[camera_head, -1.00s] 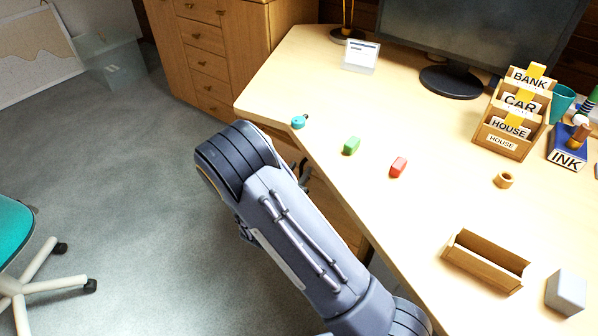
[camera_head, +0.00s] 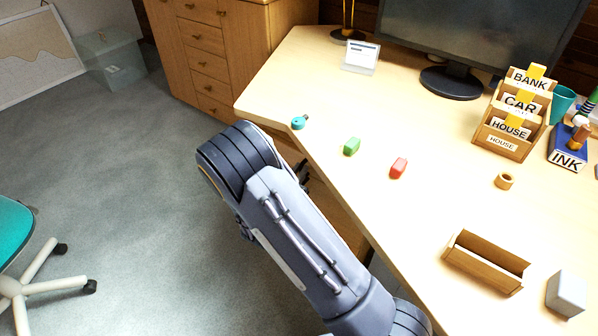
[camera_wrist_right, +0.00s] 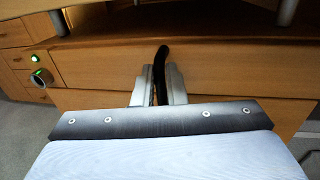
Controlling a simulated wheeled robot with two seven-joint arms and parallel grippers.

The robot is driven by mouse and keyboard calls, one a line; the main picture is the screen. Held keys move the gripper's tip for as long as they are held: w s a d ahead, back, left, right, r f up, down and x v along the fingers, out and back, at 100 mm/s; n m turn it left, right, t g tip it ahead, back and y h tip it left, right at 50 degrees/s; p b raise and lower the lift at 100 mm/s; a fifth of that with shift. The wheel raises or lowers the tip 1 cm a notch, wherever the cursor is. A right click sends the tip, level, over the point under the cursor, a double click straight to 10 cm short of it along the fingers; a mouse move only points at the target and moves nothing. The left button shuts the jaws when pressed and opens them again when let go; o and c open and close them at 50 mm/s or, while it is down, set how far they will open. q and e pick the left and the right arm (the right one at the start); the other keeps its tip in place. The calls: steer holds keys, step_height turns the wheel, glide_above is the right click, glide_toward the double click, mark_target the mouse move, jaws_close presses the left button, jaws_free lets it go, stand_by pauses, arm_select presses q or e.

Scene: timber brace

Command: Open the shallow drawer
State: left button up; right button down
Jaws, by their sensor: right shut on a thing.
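In the right wrist view, my right gripper (camera_wrist_right: 157,88) is shut on a dark, curved handle (camera_wrist_right: 161,56) that stands upright between its two metal fingers. Behind it is a wide, low wooden drawer front (camera_wrist_right: 235,58) under the desktop. A seam runs below this front, with another wooden panel under it. I cannot tell whether the drawer stands out from the desk. In the head view, my right forearm and wrist cover most of the drawer side, and only a little of the right gripper (camera_head: 303,172) shows beside the desk. My left gripper is not in view.
The desktop (camera_head: 310,80) holds a teal item (camera_head: 299,122), a green block (camera_head: 351,147), a red block (camera_head: 398,168), a wooden tray (camera_head: 485,262) and a monitor (camera_head: 480,40). A wooden cabinet (camera_head: 205,62) stands behind. Open floor lies left, with a teal chair (camera_head: 15,235).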

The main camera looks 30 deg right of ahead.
steer(key=w+a+v, duration=0.1)
steer(key=w+v, duration=0.1)
steer(key=v, duration=1)
steer(key=w+a+p+v, duration=0.1)
steer(key=w+v, duration=0.1)
steer(key=v, duration=1.1)
steer(key=shift+a, duration=0.6)
steer(key=c, duration=1.5)
jaws_free()
steer(key=p+v, duration=0.1)
steer(key=v, duration=0.7)
steer(key=shift+d, duration=0.1)
